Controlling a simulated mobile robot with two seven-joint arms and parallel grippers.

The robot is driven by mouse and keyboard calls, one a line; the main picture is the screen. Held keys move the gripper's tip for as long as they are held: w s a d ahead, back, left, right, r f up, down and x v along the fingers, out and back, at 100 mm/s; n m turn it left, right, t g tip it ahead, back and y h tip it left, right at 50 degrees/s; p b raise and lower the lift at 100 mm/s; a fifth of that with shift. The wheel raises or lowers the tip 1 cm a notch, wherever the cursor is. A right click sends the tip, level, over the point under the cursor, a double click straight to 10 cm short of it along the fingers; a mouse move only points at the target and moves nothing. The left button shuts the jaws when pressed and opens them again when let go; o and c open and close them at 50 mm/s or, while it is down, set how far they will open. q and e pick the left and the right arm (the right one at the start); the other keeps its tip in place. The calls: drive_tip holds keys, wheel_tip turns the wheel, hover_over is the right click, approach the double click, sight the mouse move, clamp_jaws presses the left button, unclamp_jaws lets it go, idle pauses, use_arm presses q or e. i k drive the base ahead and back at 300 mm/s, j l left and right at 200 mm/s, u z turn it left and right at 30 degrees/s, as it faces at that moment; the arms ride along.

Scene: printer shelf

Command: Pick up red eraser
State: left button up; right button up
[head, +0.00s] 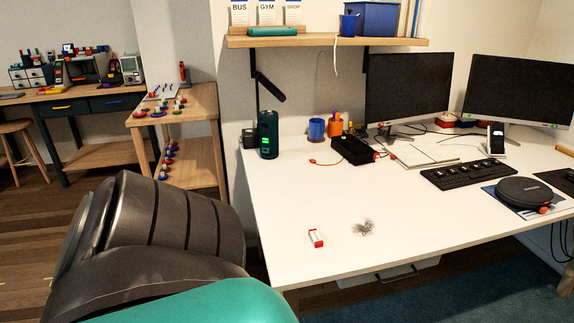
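A small red and white block (316,238), which looks like the red eraser, lies on the white desk (290,190) near its front edge. It stands apart from the other things. A large dark grey and teal part of my own arm fills the lower left of the head view. It covers the floor there and reaches close to the desk's front left corner. Neither of my grippers shows in this view.
A grey crumpled clump (363,228) lies right of the block. A dark green cylinder (267,134), cups, a black case (353,149), a keyboard (472,172) and a round black case (524,191) stand farther back or right. The desk's front left is mostly clear.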

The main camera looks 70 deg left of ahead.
sight(315, 236)
drive_tip(key=u, duration=1.9)
